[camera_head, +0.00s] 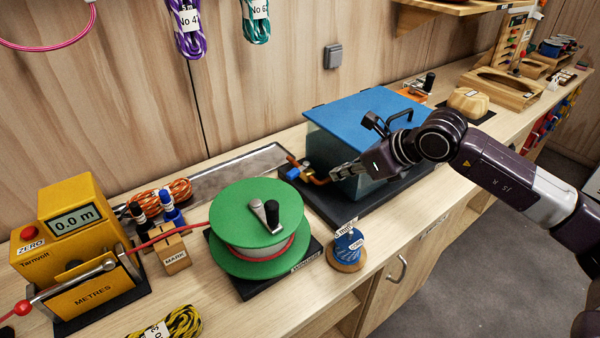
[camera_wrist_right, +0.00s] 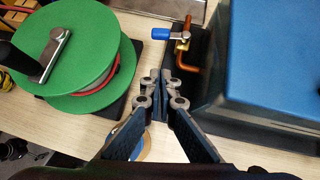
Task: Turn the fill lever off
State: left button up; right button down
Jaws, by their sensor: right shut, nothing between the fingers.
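The fill lever (camera_head: 293,174) is a small blue handle on a brass valve with a copper pipe (camera_head: 320,182), at the left side of the blue-lidded tank (camera_head: 350,112). In the right wrist view the lever (camera_wrist_right: 161,34) lies crosswise, pointing left from the valve (camera_wrist_right: 183,40). My right gripper (camera_head: 336,173) is in front of the tank, close to the right of the pipe in the picture. In the right wrist view its fingers (camera_wrist_right: 161,88) are shut and empty, with the lever beyond the tips and apart from them. My left gripper is out of view.
A green spool (camera_head: 250,215) with a crank stands left of the tank. A small blue spool (camera_head: 347,247) stands near the counter's front edge. A yellow metre counter (camera_head: 75,245) and orange rope (camera_head: 160,192) are farther left. The floor in front is clear.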

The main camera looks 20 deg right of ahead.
aim_at(294, 176)
jog(key=p+x, duration=0.1)
jog(key=x, duration=0.3)
jog(key=w+a+r+p+x, duration=0.1)
jog(key=p+x, duration=0.1)
jog(key=x, duration=0.2)
jog(key=r+p+x, duration=0.1)
jog(key=x, duration=0.3)
jog(key=shift+w+a+f+p, duration=0.25)
jog(key=shift+w+a+p, duration=0.05)
jog(key=shift+w+p, duration=0.1)
jog(key=b, duration=0.1)
jog(key=a+b, duration=0.1)
jog(key=b, duration=0.1)
jog(key=shift+w+a+f, duration=0.15)
jog(key=shift+w+a, duration=0.1)
jog(key=shift+w, duration=0.1)
jog(key=shift+d, duration=0.15)
